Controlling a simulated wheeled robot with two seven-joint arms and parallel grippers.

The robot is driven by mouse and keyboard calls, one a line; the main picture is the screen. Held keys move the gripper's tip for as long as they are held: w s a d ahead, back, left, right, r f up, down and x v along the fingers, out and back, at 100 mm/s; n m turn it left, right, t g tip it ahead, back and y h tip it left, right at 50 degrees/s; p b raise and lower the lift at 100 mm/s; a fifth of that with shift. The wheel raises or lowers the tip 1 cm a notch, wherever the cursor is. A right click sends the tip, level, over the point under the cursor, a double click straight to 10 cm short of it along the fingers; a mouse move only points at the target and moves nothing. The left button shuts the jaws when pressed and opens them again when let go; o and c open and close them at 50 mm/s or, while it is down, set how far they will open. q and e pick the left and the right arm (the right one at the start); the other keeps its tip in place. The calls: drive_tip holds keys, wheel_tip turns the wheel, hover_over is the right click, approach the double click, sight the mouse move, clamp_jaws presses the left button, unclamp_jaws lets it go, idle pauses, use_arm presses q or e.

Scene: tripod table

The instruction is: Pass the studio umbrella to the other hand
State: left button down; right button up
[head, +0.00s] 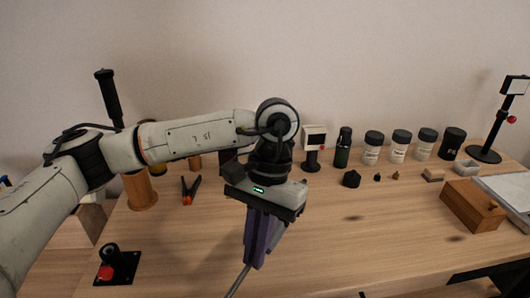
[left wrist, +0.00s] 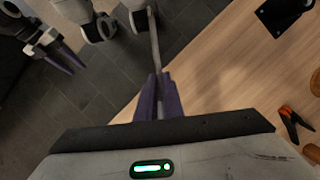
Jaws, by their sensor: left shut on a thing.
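My left gripper (head: 258,262) is over the front part of the table, pointing down, with its purple fingers shut on the studio umbrella. Only a thin grey shaft of the umbrella (head: 238,281) shows below the fingers, running off the bottom edge of the head view. The rest of the umbrella is out of view. My right gripper (left wrist: 76,66) shows at the upper left of the left wrist view, apart from the shaft, its purple fingers spread and empty.
The wooden table (head: 340,245) is clear in the middle. A joystick box (head: 118,266) stands front left, an orange clamp (head: 190,190) behind it. Several jars (head: 398,147) line the back. A wooden box (head: 472,205) and a black stand (head: 483,153) are at the right.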

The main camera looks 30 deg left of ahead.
use_arm(q)
drive_tip(key=w+d+r+m+t+h+b, duration=0.2)
drive_tip(key=w+r+t+b, duration=0.1)
drive_tip(key=w+t+b, duration=0.35)
drive_tip(key=w+d+r+m+t+h+b, duration=0.2)
drive_tip(key=w+r+t+b, duration=0.1)
drive_tip(key=w+t+b, duration=0.35)
wheel_tip(320, 180, up, 12)
drive_tip(key=w+a+t+h, duration=0.1)
drive_tip(key=t+h, duration=0.1)
drive_tip(key=shift+w+a+m+t+p, duration=0.15)
drive_tip(key=shift+a+m+t+p, duration=0.15)
drive_tip(key=shift+a+t+p, duration=0.15)
use_arm(e)
wheel_tip(320, 180, down, 9)
drive_tip(key=a, duration=0.1)
drive_tip(key=shift+w+a+y, duration=0.3)
drive_tip(key=shift+w+a, duration=0.1)
drive_tip(key=shift+w, duration=0.05)
